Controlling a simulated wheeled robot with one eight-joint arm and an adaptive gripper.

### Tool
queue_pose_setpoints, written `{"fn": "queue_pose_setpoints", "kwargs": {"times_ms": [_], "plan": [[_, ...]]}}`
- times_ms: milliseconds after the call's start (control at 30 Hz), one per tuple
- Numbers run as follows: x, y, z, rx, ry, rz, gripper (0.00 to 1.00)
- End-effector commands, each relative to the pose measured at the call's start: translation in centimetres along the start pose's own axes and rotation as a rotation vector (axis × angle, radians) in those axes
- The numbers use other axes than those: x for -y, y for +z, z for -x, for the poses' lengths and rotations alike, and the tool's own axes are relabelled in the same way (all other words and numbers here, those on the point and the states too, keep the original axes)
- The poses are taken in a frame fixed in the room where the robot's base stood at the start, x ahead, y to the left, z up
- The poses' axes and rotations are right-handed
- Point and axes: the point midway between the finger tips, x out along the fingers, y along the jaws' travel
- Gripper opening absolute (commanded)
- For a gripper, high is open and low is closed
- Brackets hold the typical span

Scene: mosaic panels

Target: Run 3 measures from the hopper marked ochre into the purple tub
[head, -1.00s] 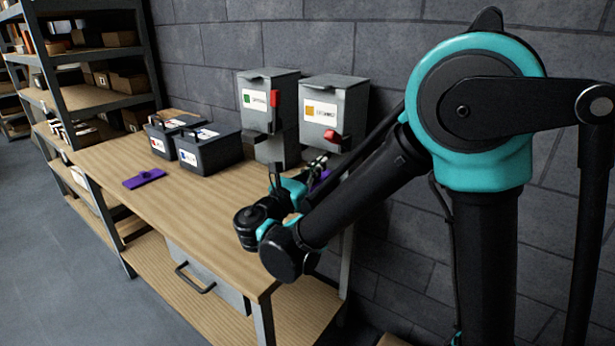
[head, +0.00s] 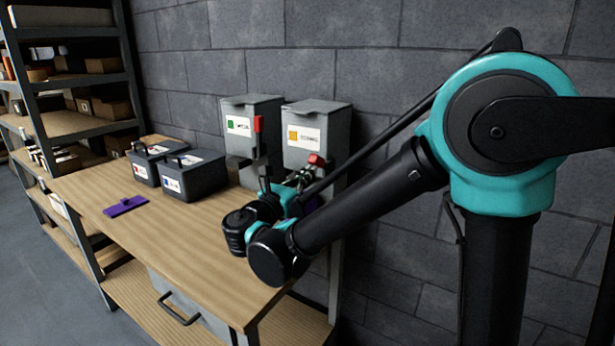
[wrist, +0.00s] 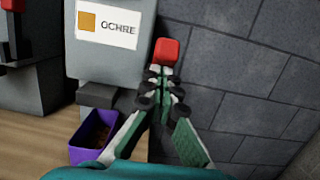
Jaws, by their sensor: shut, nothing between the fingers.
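The hopper marked ochre (head: 325,130) stands at the back right of the bench; its label with an orange square reads OCHRE in the wrist view (wrist: 107,25). Its red-ended lever (wrist: 166,52) juts out at the right of the label, and also shows in the head view (head: 316,160). My gripper (wrist: 166,80) is shut and empty, its fingertips at the underside of the red end; whether they touch cannot be told. The purple tub (wrist: 78,151) stands below the hopper's spout, left of my fingers, with some brown material in it. My arm mostly hides the tub in the head view.
A second hopper (head: 240,110) with a green-square label and raised red lever stands to the left. Two dark caddies (head: 192,182) and a flat purple tool (head: 125,206) lie farther left on the bench (head: 180,235). A block wall is close behind.

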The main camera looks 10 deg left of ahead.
Motion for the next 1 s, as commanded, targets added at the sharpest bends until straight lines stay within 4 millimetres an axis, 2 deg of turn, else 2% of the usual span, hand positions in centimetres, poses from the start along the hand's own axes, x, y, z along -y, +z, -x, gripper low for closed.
{"fn": "queue_pose_setpoints", "kwargs": {"times_ms": [467,767,1000], "plan": [[0.1,1.4,-0.8,-0.114,-0.001,0.000,0.00],[0.2,3.9,-2.7,-0.343,-0.003,0.000,0.00],[0.2,5.6,-5.0,-0.562,-0.005,-0.002,0.00]]}}
